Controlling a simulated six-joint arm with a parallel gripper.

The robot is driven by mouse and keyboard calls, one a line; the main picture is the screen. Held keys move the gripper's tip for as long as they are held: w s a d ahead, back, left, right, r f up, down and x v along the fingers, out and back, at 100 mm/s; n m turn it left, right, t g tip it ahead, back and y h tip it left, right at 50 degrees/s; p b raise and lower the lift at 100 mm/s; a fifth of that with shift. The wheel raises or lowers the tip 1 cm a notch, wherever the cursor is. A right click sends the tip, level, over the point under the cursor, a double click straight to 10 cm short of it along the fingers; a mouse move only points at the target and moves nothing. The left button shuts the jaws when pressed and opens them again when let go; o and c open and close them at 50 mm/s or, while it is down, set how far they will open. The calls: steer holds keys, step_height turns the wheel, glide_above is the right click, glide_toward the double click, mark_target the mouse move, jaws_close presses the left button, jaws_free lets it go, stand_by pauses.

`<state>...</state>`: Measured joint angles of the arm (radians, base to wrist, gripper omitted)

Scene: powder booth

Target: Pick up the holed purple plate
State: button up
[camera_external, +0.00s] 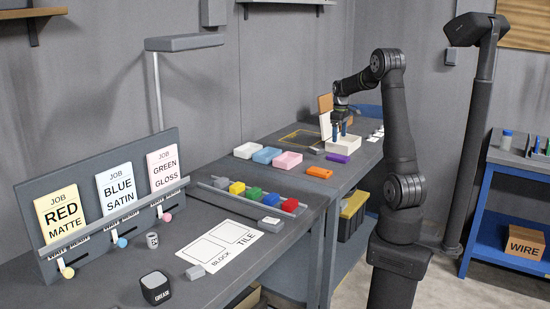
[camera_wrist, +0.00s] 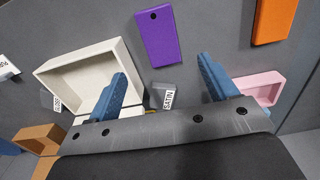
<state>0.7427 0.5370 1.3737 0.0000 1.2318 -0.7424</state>
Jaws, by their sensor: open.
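The holed purple plate (camera_wrist: 161,40) lies flat on the grey bench top, with a small dark hole near its upper end in the wrist view. In the external view the purple plate (camera_external: 337,157) lies in front of the white box. My gripper (camera_wrist: 160,88) is open, its two blue fingers apart and nothing held between them. In the wrist view the plate is beyond the fingertips, between them and the top edge. In the external view my gripper (camera_external: 340,129) points down over the white box, behind the plate.
An open white box (camera_wrist: 95,70) is close to the left finger. A pink tray (camera_wrist: 262,88) is near the right finger, and an orange plate (camera_wrist: 273,20) lies at upper right. A grey labelled block (camera_wrist: 166,96) sits between the fingers. Bare bench surrounds the purple plate.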

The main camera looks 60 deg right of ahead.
mark_target(338, 156)
step_height(338, 156, down, 10)
steer(key=shift+s+r, duration=0.15)
stand_by(0.3)
steer(key=c, duration=1.2)
steer(key=shift+r, duration=0.15)
